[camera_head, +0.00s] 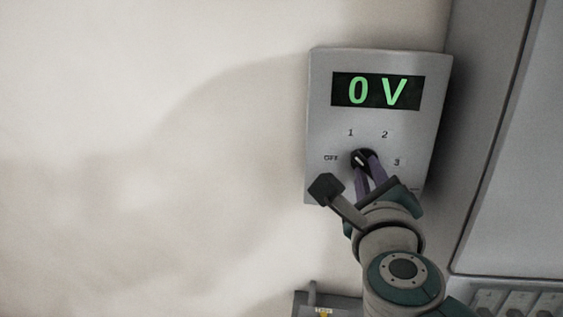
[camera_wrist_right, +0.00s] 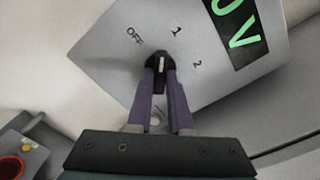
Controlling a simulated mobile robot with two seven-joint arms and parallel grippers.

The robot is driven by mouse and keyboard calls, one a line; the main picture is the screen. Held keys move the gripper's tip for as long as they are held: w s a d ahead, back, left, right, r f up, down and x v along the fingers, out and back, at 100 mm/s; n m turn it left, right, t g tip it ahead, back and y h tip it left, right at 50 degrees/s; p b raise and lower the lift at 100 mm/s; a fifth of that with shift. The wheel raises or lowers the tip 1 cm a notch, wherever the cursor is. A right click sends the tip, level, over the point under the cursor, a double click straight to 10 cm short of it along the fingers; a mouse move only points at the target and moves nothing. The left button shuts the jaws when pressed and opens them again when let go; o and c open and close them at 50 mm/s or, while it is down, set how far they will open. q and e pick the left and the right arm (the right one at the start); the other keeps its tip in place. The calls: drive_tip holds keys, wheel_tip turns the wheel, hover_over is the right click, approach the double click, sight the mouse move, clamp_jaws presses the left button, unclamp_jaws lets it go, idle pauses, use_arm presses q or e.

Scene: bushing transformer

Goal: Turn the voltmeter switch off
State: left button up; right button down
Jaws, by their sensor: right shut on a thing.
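The voltmeter (camera_head: 322,110) is a grey box on the wall, and its lit green display (camera_head: 377,91) reads "0 V". Its black rotary switch (camera_head: 362,158) sits below the display, with the marks OFF, 1, 2 and 3 around it. The switch also shows in the right wrist view (camera_wrist_right: 160,62), with a white line on it. My right gripper (camera_head: 367,163) reaches up from below, and its purple fingers are shut on the switch. In the right wrist view the fingertips (camera_wrist_right: 160,70) are on both sides of the switch. My left gripper is out of view.
The wall (camera_head: 150,150) left of the voltmeter is bare. A large grey cabinet (camera_head: 515,170) stands at the right. In the right wrist view a grey panel (camera_wrist_right: 28,140) with a red round part (camera_wrist_right: 10,167) is at the lower left.

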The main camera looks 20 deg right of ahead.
drive_tip(key=n+p, duration=0.2)
drive_tip(key=n, duration=0.6)
drive_tip(key=shift+r+p, duration=0.15)
drive_tip(key=shift+p, duration=0.15)
drive_tip(key=shift+n, duration=0.3)
drive_tip(key=c, duration=0.8)
unclamp_jaws()
